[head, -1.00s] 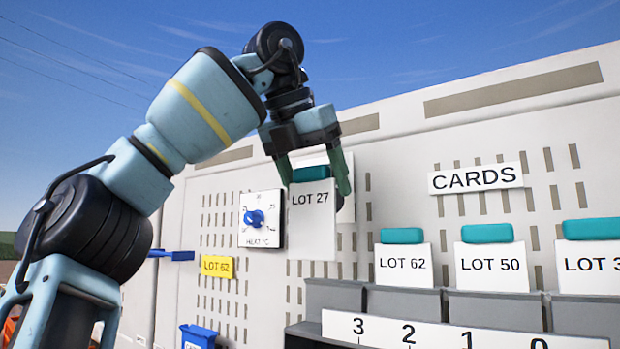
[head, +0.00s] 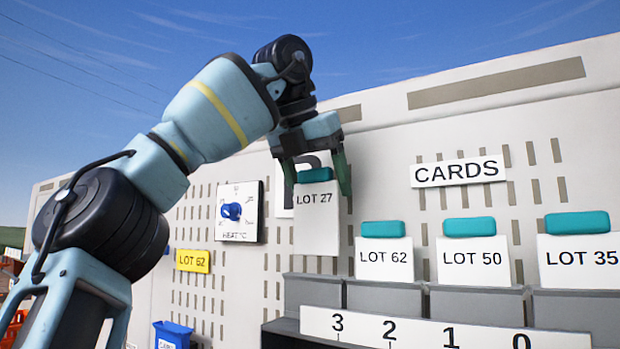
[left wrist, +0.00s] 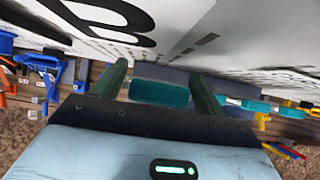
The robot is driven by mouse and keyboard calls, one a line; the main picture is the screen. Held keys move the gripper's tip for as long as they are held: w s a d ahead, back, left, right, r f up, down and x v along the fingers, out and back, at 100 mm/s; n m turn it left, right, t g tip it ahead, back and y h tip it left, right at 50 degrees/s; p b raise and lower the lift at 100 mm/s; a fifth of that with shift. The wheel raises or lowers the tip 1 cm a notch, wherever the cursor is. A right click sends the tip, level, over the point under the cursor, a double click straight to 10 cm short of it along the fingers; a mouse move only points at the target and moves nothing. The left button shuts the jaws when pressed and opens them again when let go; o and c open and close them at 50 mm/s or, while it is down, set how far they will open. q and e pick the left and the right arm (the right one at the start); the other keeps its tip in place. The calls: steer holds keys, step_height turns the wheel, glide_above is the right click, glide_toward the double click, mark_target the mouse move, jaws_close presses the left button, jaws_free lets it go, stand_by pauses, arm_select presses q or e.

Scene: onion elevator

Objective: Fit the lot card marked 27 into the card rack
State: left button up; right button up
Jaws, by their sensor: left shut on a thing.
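The lot card marked 27 (head: 317,228) is a grey-white plate with a teal grip on top. It hangs upright from my left gripper (head: 318,184), whose dark green fingers stand on either side of the teal grip. The teal grip also shows between the fingers in the left wrist view (left wrist: 160,93). The card rack (head: 385,299) is a grey row of pockets with a strip numbered 3, 2, 1, 0. The card's lower edge is just above the leftmost pocket, near number 3, which shows no card. My right gripper is not in view.
Cards LOT 62 (head: 386,262), LOT 50 (head: 474,265) and LOT 35 (head: 582,260) stand in the other pockets. A CARDS sign (head: 458,171) is on the slotted wall. Left are a heat dial (head: 238,212), yellow LOT 62 tag (head: 193,262) and blue bin (head: 173,334).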

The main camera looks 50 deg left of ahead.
mark_target(313, 220)
arm_select(q)
steer(key=shift+s+a, duration=0.1)
steer(key=shift+s, duration=0.05)
steer(key=shift+f, duration=0.15)
steer(key=shift+f, duration=1.3)
steer(key=shift+f+b, duration=0.45)
steer(key=shift+f, duration=2.05)
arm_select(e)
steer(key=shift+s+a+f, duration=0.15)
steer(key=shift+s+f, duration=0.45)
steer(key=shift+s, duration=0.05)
arm_select(q)
steer(key=o, duration=1.1)
steer(key=shift+c, duration=0.2)
